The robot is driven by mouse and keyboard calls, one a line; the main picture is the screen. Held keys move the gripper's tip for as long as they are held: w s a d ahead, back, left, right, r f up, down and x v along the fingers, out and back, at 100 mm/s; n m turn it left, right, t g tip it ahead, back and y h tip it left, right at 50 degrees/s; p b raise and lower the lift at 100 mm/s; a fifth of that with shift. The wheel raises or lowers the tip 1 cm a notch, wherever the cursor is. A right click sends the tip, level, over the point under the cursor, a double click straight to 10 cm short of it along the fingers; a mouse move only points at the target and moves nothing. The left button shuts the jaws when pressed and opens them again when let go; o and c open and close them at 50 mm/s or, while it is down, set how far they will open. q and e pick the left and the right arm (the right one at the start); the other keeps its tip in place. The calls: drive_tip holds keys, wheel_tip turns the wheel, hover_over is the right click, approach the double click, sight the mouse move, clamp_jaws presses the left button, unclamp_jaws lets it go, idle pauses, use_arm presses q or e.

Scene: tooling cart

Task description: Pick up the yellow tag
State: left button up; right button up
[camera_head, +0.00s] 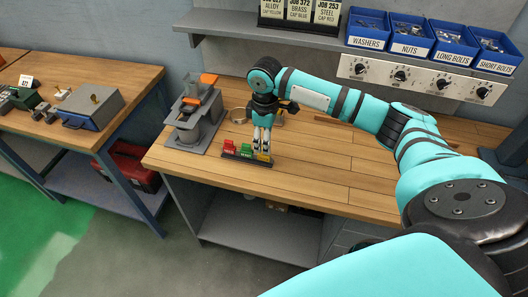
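The yellow tag (264,158) stands at the right end of a small dark rack (236,156) on the wooden bench. A red tag (229,146) and a green tag (245,151) stand in the same rack to its left. My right gripper (263,150) points straight down with its fingertips just above or at the top of the yellow tag. The fingers look narrow and close together; whether they touch the tag is too small to tell. My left gripper is not in view.
A grey fixture with an orange top (197,112) stands left of the rack. A brass-coloured ring (238,115) lies behind. Blue bins (368,28) and a knob panel (420,77) are at the back. The bench (330,172) right of the rack is clear.

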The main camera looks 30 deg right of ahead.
drive_tip(key=f+p, duration=0.1)
drive_tip(key=f, duration=0.3)
drive_tip(key=shift+w+f, duration=0.2)
drive_tip(key=shift+c, duration=0.4)
clamp_jaws()
